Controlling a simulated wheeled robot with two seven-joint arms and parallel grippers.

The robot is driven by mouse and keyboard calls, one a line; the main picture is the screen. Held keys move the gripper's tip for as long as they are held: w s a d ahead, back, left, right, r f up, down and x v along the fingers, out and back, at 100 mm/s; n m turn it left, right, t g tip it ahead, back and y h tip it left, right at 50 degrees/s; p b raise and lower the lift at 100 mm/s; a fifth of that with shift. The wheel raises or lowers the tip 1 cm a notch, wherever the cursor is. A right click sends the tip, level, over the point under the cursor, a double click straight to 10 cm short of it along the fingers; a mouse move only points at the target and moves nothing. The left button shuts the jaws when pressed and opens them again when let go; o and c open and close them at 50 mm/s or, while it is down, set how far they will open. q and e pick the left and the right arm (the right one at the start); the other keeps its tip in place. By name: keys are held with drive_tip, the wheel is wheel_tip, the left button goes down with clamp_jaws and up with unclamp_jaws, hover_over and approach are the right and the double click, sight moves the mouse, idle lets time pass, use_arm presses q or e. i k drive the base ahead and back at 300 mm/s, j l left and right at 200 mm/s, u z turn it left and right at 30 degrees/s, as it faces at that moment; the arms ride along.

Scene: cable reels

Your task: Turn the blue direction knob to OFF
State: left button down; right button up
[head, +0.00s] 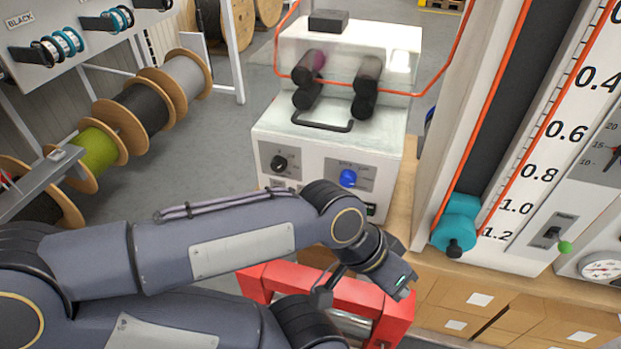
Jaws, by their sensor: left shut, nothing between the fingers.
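The blue direction knob (348,178) is on the right part of the front panel of a white machine (325,150), in the middle of the head view. Its labels are too small to read, and I cannot tell which mark it points at. My left gripper (322,297) is below the knob, in front of a red frame, apart from the knob. It is shut and empty; its fingers are small and dark in this view. My right gripper does not show.
A black knob (279,162) is left of the blue one on the same panel. Cable reels (143,105) line the left. Grey floor shows between.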

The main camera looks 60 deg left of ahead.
sight(348, 177)
drive_tip(key=u, duration=0.8)
drive_tip(key=j+u, duration=0.1)
drive_tip(key=u, duration=0.3)
drive_tip(key=i+u, duration=0.1)
drive_tip(key=u, duration=0.7)
